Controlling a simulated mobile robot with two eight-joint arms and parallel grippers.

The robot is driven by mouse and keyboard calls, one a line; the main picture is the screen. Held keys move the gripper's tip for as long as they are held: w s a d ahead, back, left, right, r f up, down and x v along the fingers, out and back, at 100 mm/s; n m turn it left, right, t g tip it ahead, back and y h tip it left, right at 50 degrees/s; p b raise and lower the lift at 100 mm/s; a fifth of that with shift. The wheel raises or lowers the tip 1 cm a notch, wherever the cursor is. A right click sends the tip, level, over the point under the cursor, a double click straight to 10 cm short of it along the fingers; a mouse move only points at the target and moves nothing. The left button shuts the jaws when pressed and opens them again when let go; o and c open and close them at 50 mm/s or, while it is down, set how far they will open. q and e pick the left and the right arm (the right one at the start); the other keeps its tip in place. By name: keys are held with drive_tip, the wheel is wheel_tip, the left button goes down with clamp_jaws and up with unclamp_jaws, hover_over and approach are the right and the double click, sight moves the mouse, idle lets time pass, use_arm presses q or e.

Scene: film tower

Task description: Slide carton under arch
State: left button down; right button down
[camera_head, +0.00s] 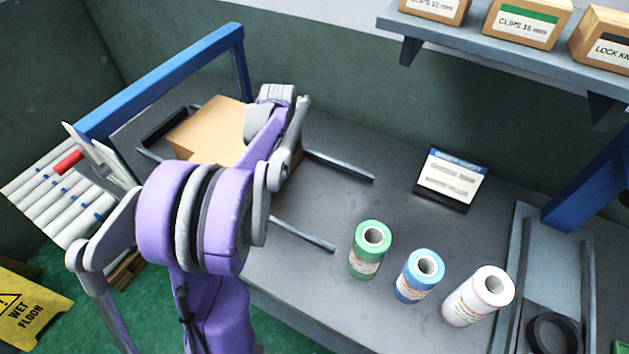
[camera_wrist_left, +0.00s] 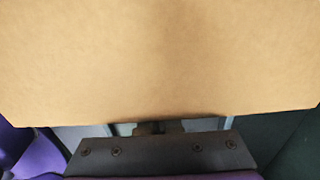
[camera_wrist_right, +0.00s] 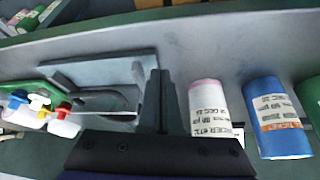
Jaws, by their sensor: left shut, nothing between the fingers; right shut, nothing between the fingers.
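The tan carton (camera_head: 205,130) lies between two low metal rails (camera_head: 340,166) on the dark bench. The blue arch (camera_head: 165,80) spans the bench at the left. The carton shows below and right of its beam; I cannot tell how much of it is under the arch. My left arm hides the carton's right part and my left fingers in the head view. In the left wrist view my left gripper (camera_wrist_left: 160,128) is shut and empty, close against the carton (camera_wrist_left: 160,60); contact is unclear. My right gripper (camera_wrist_right: 160,97) is shut and empty, near the bench's right side.
Green (camera_head: 368,258), blue (camera_head: 415,282) and white (camera_head: 474,302) rolls stand at the bench front. A labelled box (camera_head: 450,180) stands behind them. A shelf (camera_head: 490,40) with boxes overhangs the back. A wet floor sign (camera_head: 28,305) stands at lower left.

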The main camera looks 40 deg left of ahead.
use_arm(q)
drive_tip(key=s+a, duration=0.1)
drive_tip(key=a, duration=0.4)
drive_tip(key=s+a, duration=0.1)
drive_tip(key=a, duration=0.4)
drive_tip(key=s+a, duration=0.2)
drive_tip(key=a, duration=0.4)
drive_tip(key=shift+a, duration=0.1)
use_arm(e)
drive_tip(key=shift+s+f, duration=0.1)
drive_tip(key=shift+f, duration=0.3)
use_arm(q)
drive_tip(key=shift+w, duration=0.1)
